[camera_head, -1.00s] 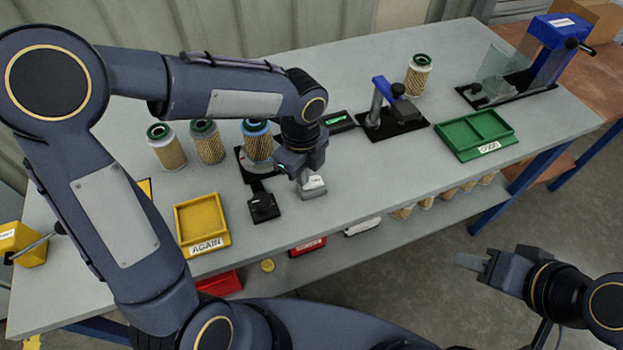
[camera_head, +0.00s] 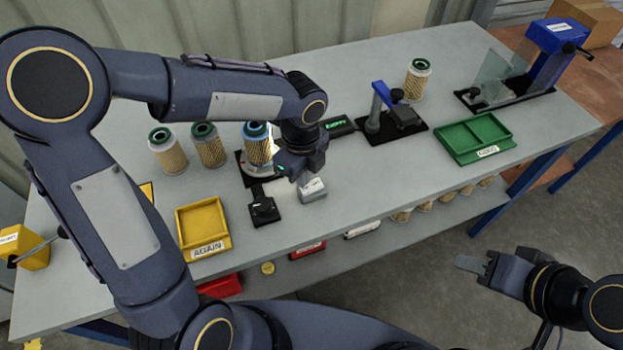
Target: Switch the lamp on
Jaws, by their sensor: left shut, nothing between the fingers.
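A filter cartridge with a blue cap (camera_head: 256,146) stands on a black stand (camera_head: 243,168) left of my left gripper. A bright white glow shows beside and below the cartridge, so a light there looks lit. A black box with a knob (camera_head: 263,209) is in front of the stand. My right gripper (camera_head: 474,265) is off the bench's front edge, its jaw gap unclear.
Cartridges with green caps (camera_head: 167,150) stand at left, near a yellow AGAIN tray (camera_head: 203,228). A small display (camera_head: 338,126), a black-based blue-armed fixture (camera_head: 390,125) and a green tray (camera_head: 474,137) are to the right. Bench between fixture and front edge is clear.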

